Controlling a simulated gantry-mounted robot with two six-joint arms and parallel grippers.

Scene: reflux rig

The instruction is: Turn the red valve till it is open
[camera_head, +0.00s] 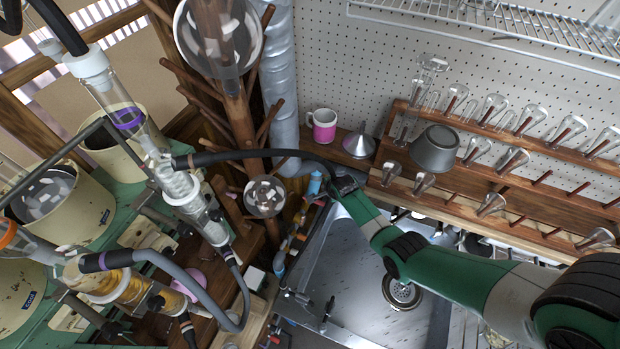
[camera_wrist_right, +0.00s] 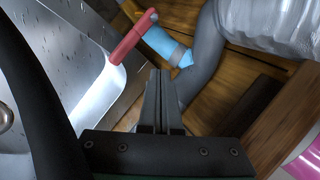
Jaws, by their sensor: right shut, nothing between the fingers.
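The red valve handle (camera_wrist_right: 133,38) shows at the upper middle of the right wrist view, as a slanted red bar beside a light blue fitting (camera_wrist_right: 165,48). In the head view the blue fitting (camera_head: 315,183) is a small patch just left of my right gripper (camera_head: 337,186). My right gripper's fingers (camera_wrist_right: 159,74) are shut and empty. Their tips are close to the blue fitting and below the red handle in the wrist view; I cannot tell whether they touch anything. The valve's exact turn position is unclear. My left gripper is not in view.
A metal sink (camera_head: 345,262) lies below my right arm. A dark hose (camera_head: 250,155) runs close to the valve, and a silver duct (camera_head: 283,70) rises behind. A pink mug (camera_head: 322,125) and a wooden glassware rack (camera_head: 510,180) stand beyond. Glass columns and buckets crowd the left.

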